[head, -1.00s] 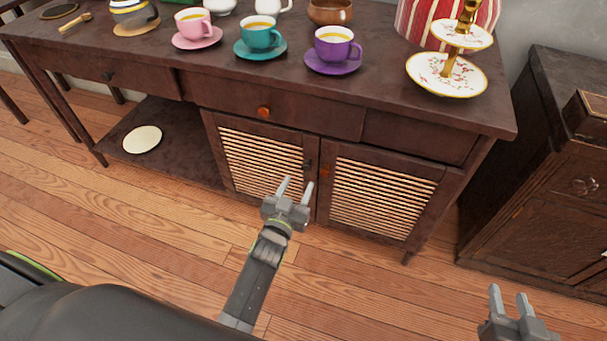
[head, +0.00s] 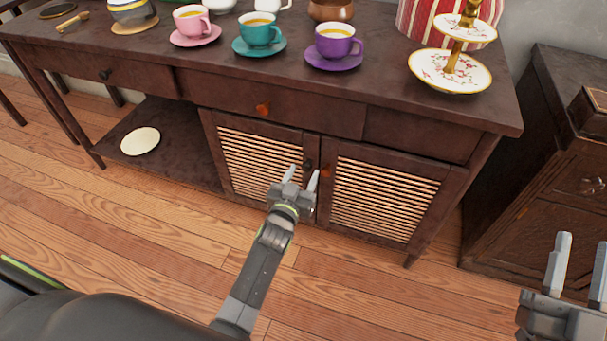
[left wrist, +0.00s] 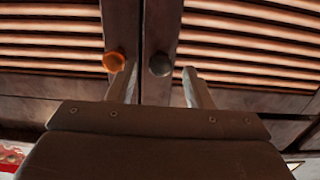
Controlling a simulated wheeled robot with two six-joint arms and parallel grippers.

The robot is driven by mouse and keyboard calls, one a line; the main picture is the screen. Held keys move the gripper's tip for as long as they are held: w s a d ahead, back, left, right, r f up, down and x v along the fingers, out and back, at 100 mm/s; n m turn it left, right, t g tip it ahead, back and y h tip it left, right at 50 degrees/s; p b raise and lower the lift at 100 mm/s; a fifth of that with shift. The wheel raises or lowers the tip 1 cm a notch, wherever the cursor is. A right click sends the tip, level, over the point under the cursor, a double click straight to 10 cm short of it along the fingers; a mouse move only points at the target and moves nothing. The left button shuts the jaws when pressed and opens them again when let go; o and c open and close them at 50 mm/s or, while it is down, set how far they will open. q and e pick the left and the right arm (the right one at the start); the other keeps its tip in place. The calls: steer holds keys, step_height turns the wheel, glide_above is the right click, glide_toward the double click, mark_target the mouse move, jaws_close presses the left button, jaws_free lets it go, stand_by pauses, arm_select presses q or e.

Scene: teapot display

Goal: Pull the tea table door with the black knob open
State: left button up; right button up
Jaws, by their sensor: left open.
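The tea table (head: 380,95) has two slatted doors below. The left door (head: 258,165), also in the left wrist view (left wrist: 250,42), carries the black knob (head: 308,164) near its inner edge; it looks closed. In the left wrist view the black knob (left wrist: 160,64) appears between my fingertips. My left gripper (head: 303,176), also in the left wrist view (left wrist: 159,72), is open and empty at the knob; I cannot tell whether its fingers reach around it. My right gripper (head: 582,243) is open and empty at the lower right.
An orange knob (head: 325,171) on the right door (head: 385,200) sits close beside the black one, near a left fingertip. Cups and a cake stand (head: 450,75) are on the tabletop. A dark cabinet (head: 530,190) stands at right. The floor in front is clear.

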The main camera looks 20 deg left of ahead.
arm_select(q)
steer(key=shift+w, duration=0.6)
arm_select(e)
steer(key=r+t, duration=0.1)
steer(key=s+r+n+t+y, duration=0.1)
steer(key=s+a+r+t, duration=0.1)
steer(key=shift+s+a+r+n+y, duration=0.1)
steer(key=shift+s+r+n+y, duration=0.15)
steer(key=shift+r+n+y, duration=0.15)
arm_select(q)
jaws_close()
